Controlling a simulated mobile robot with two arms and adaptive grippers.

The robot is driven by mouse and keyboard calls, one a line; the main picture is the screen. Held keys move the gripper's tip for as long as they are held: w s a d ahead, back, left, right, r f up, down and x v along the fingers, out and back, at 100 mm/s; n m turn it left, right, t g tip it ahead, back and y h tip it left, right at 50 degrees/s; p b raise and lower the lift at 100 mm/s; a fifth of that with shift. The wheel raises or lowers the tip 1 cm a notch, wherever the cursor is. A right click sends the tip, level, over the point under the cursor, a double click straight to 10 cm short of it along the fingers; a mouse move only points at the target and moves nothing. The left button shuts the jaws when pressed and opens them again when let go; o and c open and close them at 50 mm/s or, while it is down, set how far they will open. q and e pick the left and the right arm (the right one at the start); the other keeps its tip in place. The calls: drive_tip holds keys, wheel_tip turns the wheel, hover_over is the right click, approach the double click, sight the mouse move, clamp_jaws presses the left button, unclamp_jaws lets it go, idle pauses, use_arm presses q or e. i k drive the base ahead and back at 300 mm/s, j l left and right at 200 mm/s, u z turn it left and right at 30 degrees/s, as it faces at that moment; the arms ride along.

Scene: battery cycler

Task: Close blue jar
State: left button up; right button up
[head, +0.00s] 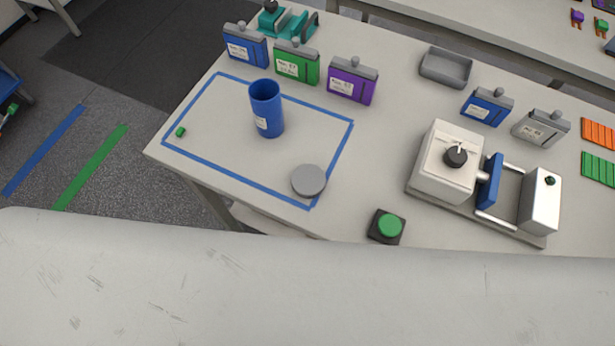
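The blue jar (268,112) stands upright and open inside a blue tape rectangle on the table, with a white label low on its side. A round grey lid (309,181) lies flat inside the same rectangle, near its lower right corner, apart from the jar. Neither of my grippers shows in the head view. A large pale scratched surface fills the bottom of the view and hides what is below it.
A small green piece (181,132) lies at the rectangle's left. Blue, green and purple flat containers (352,80) stand behind. A green button (389,226) and a white clamp-like machine (447,165) are to the right. A grey tray (446,68) sits further back.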

sight(264, 95)
drive_tip(key=z, duration=1.35)
drive_tip(key=k+z, duration=0.15)
drive_tip(key=z, duration=0.2)
drive_tip(key=k, duration=0.9)
